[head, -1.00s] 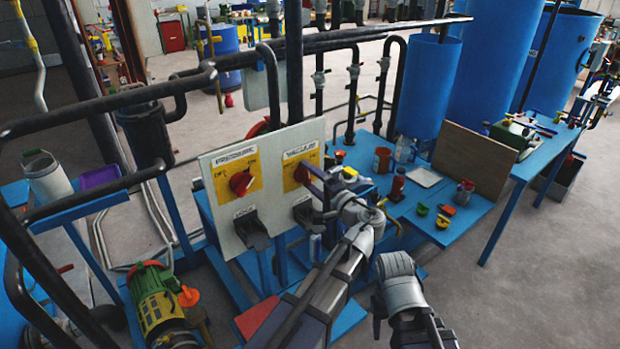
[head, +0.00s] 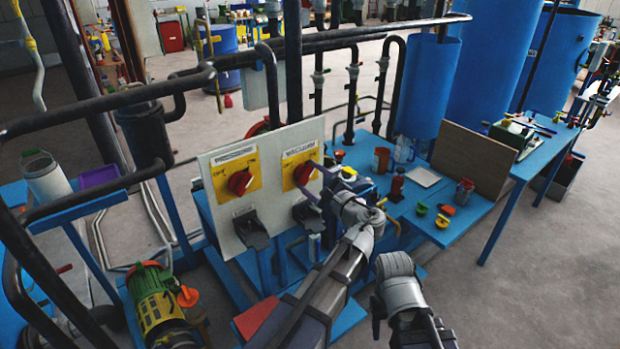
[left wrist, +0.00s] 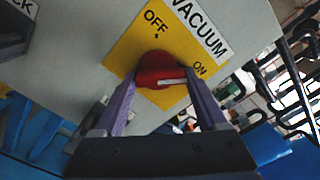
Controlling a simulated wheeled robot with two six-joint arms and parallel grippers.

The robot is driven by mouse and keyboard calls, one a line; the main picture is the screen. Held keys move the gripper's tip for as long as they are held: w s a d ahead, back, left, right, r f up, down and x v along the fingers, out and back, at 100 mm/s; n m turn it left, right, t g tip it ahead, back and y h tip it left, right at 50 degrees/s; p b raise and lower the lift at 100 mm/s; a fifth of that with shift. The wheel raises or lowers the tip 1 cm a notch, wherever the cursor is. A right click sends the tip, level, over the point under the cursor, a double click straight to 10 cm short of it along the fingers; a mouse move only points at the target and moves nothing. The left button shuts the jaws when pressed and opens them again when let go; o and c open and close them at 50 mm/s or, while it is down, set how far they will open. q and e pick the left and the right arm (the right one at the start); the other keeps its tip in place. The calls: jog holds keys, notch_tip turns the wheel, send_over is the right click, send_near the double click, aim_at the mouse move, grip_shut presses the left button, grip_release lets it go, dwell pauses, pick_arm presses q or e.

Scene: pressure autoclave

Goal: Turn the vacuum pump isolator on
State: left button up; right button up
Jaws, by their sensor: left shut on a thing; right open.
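The vacuum isolator is a red knob (left wrist: 161,72) on a yellow plate (left wrist: 126,48) marked OFF and ON under a VACUUM label. It also shows in the head view (head: 303,173), partly covered by my gripper. My left gripper (left wrist: 158,92) has its purple fingers on either side of the knob and is shut on it. The white line on the knob points to the right in the left wrist view, close to the ON mark and away from OFF. My left gripper also shows in the head view (head: 314,186). Part of my right arm shows, but its fingertips do not.
A second red knob (head: 240,182) on a yellow plate sits left on the same pale panel (head: 222,227). Black lock boxes (head: 252,230) project below the knobs. A blue bench (head: 463,225) with jars stands right. Black pipes (head: 110,183) cross the left.

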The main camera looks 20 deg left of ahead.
pick_arm(q)
jog(key=shift+w+d+m, duration=0.1)
jog(key=shift+m, duration=0.4)
jog(key=o, duration=1.3)
